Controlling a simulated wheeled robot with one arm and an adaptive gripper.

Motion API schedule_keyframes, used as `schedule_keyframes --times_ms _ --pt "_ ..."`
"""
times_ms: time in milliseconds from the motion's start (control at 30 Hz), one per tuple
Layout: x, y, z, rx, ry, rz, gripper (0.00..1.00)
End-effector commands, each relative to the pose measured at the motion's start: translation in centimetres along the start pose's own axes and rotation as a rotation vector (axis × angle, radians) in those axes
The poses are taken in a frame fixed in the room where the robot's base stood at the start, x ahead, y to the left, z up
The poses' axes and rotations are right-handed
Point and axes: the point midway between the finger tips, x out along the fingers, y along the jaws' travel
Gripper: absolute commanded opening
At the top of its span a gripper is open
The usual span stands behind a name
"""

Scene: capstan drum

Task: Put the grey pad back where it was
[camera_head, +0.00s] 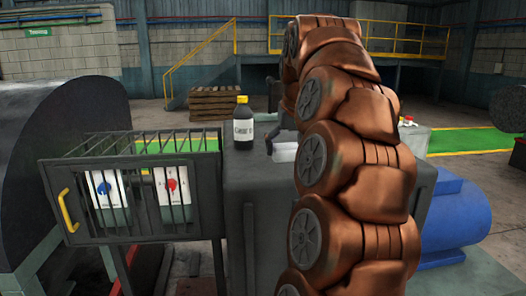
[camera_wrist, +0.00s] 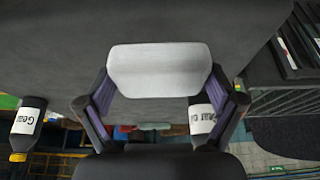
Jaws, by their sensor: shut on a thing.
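The grey pad (camera_wrist: 158,70) is a pale, rounded block held between the fingertips of my gripper (camera_wrist: 158,88) in the wrist view. The two dark fingers with purple inner sides close on its two ends. In the head view the pad (camera_head: 284,152) shows as a pale block low beside my arm, at the dark cabinet top (camera_head: 250,172). My gripper (camera_head: 276,130) is mostly hidden behind the arm there. I cannot tell whether the pad touches the top or hangs just above it.
A dark bottle with a yellow cap (camera_head: 243,125) stands on the top, left of the pad. The wrist view shows two labelled bottles (camera_wrist: 28,118) (camera_wrist: 201,120). A barred cage (camera_head: 135,190) with a yellow handle adjoins the left side. A blue motor (camera_head: 455,220) is at right.

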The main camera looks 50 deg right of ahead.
Motion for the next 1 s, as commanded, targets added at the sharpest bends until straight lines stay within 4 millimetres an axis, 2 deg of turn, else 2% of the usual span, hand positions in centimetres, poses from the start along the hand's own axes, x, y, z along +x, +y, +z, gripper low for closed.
schedule_keyframes --times_ms 100,500,700,1000 --pt "0.8 -1.2 -1.9 -0.003 -0.004 0.000 0.60" --pt "3.7 -4.4 -6.9 -0.005 -0.004 -0.002 0.60" --pt "4.3 -5.0 -7.9 -0.003 -0.002 -0.002 0.60" --pt "5.0 -5.1 -7.8 -0.003 -0.001 -0.002 0.60"
